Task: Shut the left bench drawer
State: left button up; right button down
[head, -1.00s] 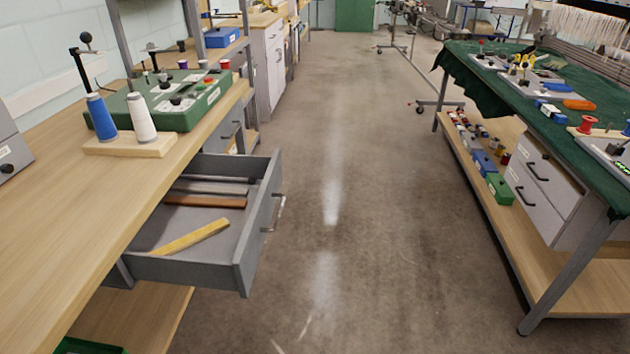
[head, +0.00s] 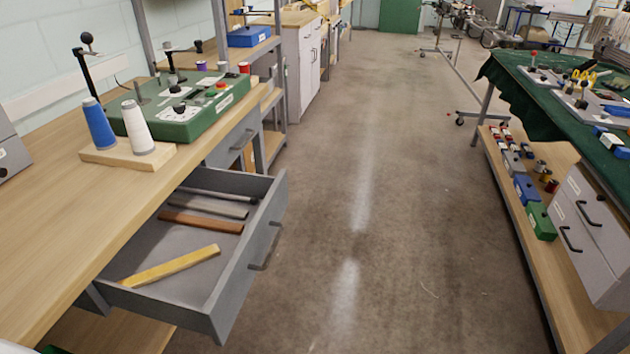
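The grey bench drawer (head: 232,282) on the left is pulled well out from under the wooden bench top (head: 60,225). Its front panel (head: 250,255) faces right and carries a dark bar handle (head: 267,246). Inside lie a yellow bar (head: 170,266), a brown bar (head: 202,222) and a few grey bars (head: 208,206). A second, shut drawer front (head: 236,137) shows farther along the same bench. Neither of my grippers shows in the head view.
A wooden stand with a blue cone (head: 98,123) and a white cone (head: 137,128) and a green box (head: 185,120) stand on the bench. A green-covered table (head: 520,95) is on the right. The floor (head: 400,220) between is clear.

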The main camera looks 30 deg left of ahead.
aim_at(207, 297)
jog(key=i, duration=0.35)
jog(key=u, duration=1.6)
jog(key=i, duration=0.5)
